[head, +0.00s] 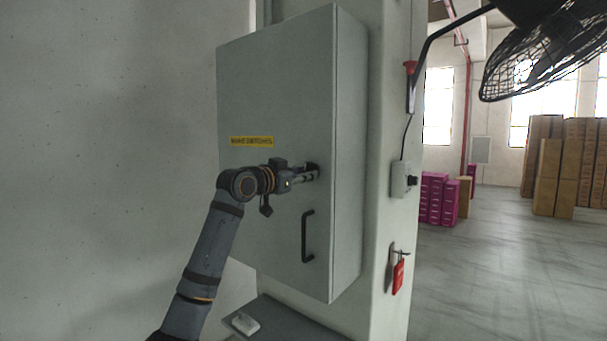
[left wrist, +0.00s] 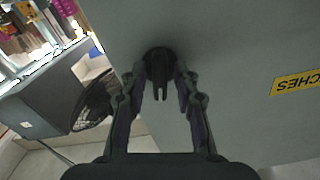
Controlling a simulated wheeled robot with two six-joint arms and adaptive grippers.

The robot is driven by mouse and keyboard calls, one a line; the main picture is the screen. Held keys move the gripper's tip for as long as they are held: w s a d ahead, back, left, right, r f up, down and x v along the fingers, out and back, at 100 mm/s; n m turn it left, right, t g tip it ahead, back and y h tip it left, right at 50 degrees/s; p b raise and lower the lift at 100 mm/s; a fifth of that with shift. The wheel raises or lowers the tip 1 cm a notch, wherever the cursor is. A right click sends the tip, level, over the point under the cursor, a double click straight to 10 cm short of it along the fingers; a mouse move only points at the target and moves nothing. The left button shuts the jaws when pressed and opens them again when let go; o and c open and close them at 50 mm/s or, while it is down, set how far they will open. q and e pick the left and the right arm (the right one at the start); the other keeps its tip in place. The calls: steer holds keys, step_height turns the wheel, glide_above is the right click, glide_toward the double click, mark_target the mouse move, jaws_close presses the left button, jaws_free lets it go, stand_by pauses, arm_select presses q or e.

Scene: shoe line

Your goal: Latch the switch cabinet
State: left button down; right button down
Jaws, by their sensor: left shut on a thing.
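The switch cabinet (head: 280,90) is a grey box on a pillar, with a yellow label (head: 252,141) on its front. Its door looks closed against the body. A black bar handle (head: 308,237) stands upright low on the door's right side. My left gripper (head: 308,174) is at the door front, above that handle. In the left wrist view its fingers (left wrist: 161,82) are shut on a dark latch knob (left wrist: 159,63) that sticks out from the door. The fingers partly hide the knob. My right gripper is in neither view.
A black fan (head: 545,60) hangs at the upper right. A small switch box (head: 403,180) and a red tag (head: 398,277) are on the pillar's right face. A grey ledge (head: 290,324) with a small white item lies below the cabinet. Boxes stand far behind.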

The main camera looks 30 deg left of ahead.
arm_select(q)
steer(key=shift+r+n, duration=0.1)
steer(key=shift+n, duration=1.5)
steer(key=c, duration=1.3)
jaws_free()
steer(key=s, duration=0.7)
steer(key=shift+s+a, duration=0.2)
steer(key=shift+a, duration=0.05)
steer(key=shift+a, duration=0.1)
